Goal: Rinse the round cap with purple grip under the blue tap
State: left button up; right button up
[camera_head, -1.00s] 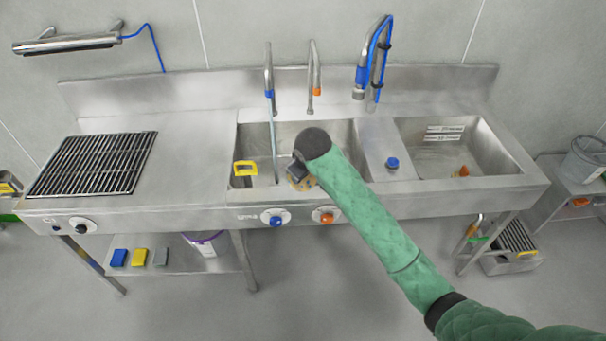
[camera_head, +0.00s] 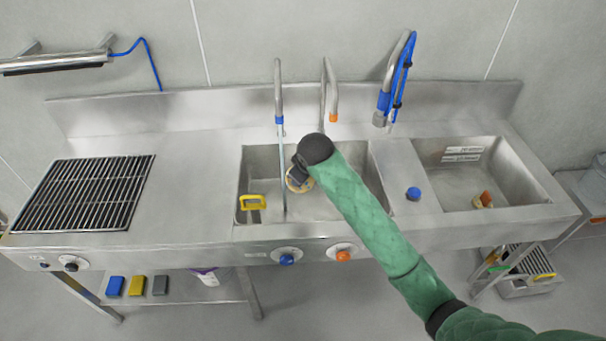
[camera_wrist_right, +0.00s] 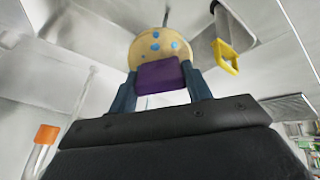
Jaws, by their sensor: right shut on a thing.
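The blue tap (camera_head: 279,100) has a blue band, and a thin stream of water (camera_head: 283,165) falls from it into the left basin (camera_head: 350,205). My right gripper (camera_wrist_right: 160,85) is shut on the purple grip (camera_wrist_right: 160,74) of the round cap (camera_wrist_right: 158,45). The cap has a pale yellow face with several blue spots. In the head view the cap (camera_head: 296,184) is over the left basin, just right of the stream. I cannot tell whether the water touches it. My arm partly hides the cap. My left gripper is not in view.
A yellow-handled thing (camera_head: 253,201) is at the left of the basin. An orange-tipped tap (camera_head: 331,95) and a blue-hosed sprayer (camera_head: 395,85) stand at the back. A right basin (camera_head: 445,185) holds a small orange item (camera_head: 484,199). A black rack (camera_head: 85,195) lies at left.

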jog(key=shift+d+r, duration=0.1)
jog(key=shift+r, duration=0.3)
jog(key=w, duration=0.2)
jog(key=w+a+f, duration=0.1)
jog(key=shift+w+f, duration=0.1)
jog(key=shift+w, duration=0.1)
jog(key=shift+w+a, duration=0.1)
jog(key=shift+w, duration=0.3)
jog(key=w+a+f, duration=0.1)
jog(key=w+a, duration=0.1)
jog(key=w, duration=0.6)
jog(key=shift+w+f, duration=0.25)
jog(key=shift+f, duration=0.1)
jog(key=shift+a, duration=0.1)
jog(key=shift+d, duration=0.25)
jog(key=shift+w+d, duration=0.15)
jog(key=shift+d, duration=0.15)
jog(key=shift+a, duration=0.55)
